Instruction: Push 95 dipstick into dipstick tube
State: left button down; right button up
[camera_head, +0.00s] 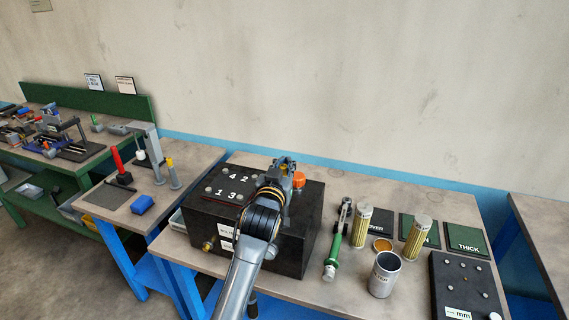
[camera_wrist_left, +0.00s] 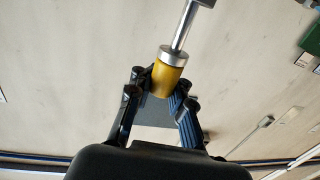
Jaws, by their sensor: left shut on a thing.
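My left gripper (camera_head: 284,172) is over the top of the black engine-like block (camera_head: 296,250), near its back edge. In the left wrist view, the gripper (camera_wrist_left: 160,95) is shut on a yellow cylinder (camera_wrist_left: 163,78) with a silver collar, which looks like the dipstick's handle. A thin metal rod (camera_wrist_left: 182,30) extends from the collar towards the top of that view. The far end of the rod is out of that view. The dipstick tube is not clearly visible in the head view; my arm covers part of the block. I cannot tell whether the rod is inside a tube.
An orange cap (camera_head: 298,180) shows beside my gripper. Another bench with a blue block (camera_head: 142,204) is left.

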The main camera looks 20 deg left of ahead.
pick_arm(q)
jog(key=shift+f+b, duration=0.5)
jog(key=shift+f, duration=0.6)
jog(key=shift+f, duration=0.2)
jog(key=shift+f+b, duration=0.45)
jog(key=shift+f, duration=0.2)
jog(key=c, duration=1.1)
grip_release()
jog(key=s, duration=0.8)
jog(key=s+d, duration=0.1)
jog(key=s, duration=0.3)
jog(key=shift+r, duration=0.15)
